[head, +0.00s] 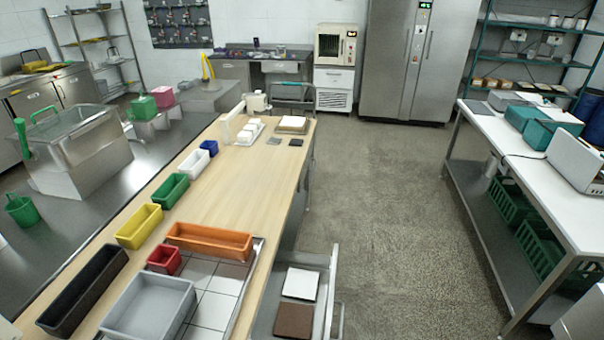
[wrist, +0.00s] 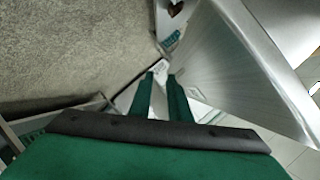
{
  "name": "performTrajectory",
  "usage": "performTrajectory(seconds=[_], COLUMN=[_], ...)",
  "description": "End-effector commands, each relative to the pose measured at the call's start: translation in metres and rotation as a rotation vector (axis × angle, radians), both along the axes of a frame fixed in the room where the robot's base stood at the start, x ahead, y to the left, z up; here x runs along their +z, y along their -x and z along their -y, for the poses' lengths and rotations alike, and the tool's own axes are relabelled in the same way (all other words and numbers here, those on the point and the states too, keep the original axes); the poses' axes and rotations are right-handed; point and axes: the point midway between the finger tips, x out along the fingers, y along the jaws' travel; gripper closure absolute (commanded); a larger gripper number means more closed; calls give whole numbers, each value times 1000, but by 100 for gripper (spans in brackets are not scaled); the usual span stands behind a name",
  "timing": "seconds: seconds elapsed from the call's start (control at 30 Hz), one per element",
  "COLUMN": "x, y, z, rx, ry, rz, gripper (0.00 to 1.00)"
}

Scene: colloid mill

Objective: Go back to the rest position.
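My gripper (wrist: 162,75) shows in the wrist view, with two green fingers reaching up the picture from a dark bar and a green body. A gap shows between the fingers, with pale background in it and no clear object held. Beyond the fingertips and to the right is a large slanted shiny metal panel (wrist: 235,65). A grey speckled floor (wrist: 70,55) lies to the left. My arm and gripper do not show in the head view.
In the head view, a wooden-topped table (head: 215,195) carries several coloured bins and a grey tray (head: 150,305). A drawer with white and brown pads (head: 298,283) sticks out at its right. A white bench (head: 530,145) stands at right. Floor between (head: 400,210) is clear.

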Motion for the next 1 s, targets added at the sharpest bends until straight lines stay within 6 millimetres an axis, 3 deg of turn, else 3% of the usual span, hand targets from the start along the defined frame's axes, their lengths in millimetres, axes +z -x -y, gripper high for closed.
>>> performTrajectory(seconds=[0.03, 0.23, 0.47, 0.67, 0.8, 1.0], x=[-7, -10, 23, 77, 126, 191], y=[22, 93, 163, 213, 241, 267], z=[-8, -30, -54, -79, -99, -125], rx=[0, -8, 7, 42, 77, 130], ry=[42, 235, 444, 610, 711, 810], rz=[-33, -111, -122, -72, -11, 84], gripper=[83, 83, 83, 83, 83, 83])
